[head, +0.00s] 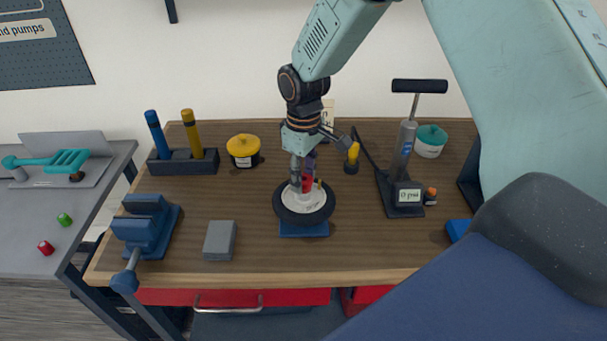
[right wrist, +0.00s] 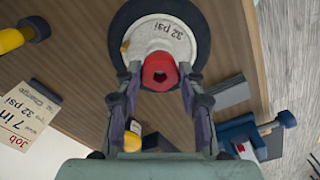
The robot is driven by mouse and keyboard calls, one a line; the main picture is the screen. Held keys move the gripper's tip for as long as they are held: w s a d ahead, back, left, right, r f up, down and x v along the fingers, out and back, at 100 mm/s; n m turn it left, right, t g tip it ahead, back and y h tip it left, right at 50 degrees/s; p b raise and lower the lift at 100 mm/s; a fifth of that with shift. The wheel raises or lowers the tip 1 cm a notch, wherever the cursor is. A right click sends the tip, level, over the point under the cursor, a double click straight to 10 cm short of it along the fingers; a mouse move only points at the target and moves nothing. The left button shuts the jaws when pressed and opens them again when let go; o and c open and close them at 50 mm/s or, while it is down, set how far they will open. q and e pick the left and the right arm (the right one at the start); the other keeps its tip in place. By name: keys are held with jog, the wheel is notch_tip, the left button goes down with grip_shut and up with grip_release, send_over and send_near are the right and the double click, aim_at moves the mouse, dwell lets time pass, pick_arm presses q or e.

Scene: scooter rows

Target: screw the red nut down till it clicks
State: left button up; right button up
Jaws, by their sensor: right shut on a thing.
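The red nut (right wrist: 160,72) sits at the middle of the pale wheel hub, between my right gripper's fingertips. My right gripper (right wrist: 158,80) is shut on the nut from above. In the head view the red nut (head: 307,182) shows partly behind my right gripper (head: 301,182). The wheel (head: 304,216) has a black tyre and a white hub, and lies flat on a blue stand (head: 304,231). The hub in the right wrist view (right wrist: 165,38) is marked 32 psi. The nut's thread is hidden. My left gripper is not in view.
A pump with a gauge (head: 404,195) stands right of the wheel. A blue vice (head: 145,227) and a grey block (head: 220,240) are at the left. A yellow-lidded pot (head: 243,149) and a small yellow-topped item (head: 352,157) stand behind. Bench is clear in front of the wheel.

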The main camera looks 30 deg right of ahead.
jog(key=shift+s, duration=0.1)
jog(key=c, duration=0.4)
jog(key=shift+m+p, duration=0.45)
jog(key=shift+m, duration=0.15)
jog(key=shift+m+p, duration=1.75)
jog(key=shift+m, duration=0.95)
jog(key=shift+s+m+p, duration=0.1)
jog(key=shift+m+p, duration=2.25)
jog(key=shift+m, duration=1.15)
jog(key=m, duration=0.8)
jog(key=o, duration=1.2)
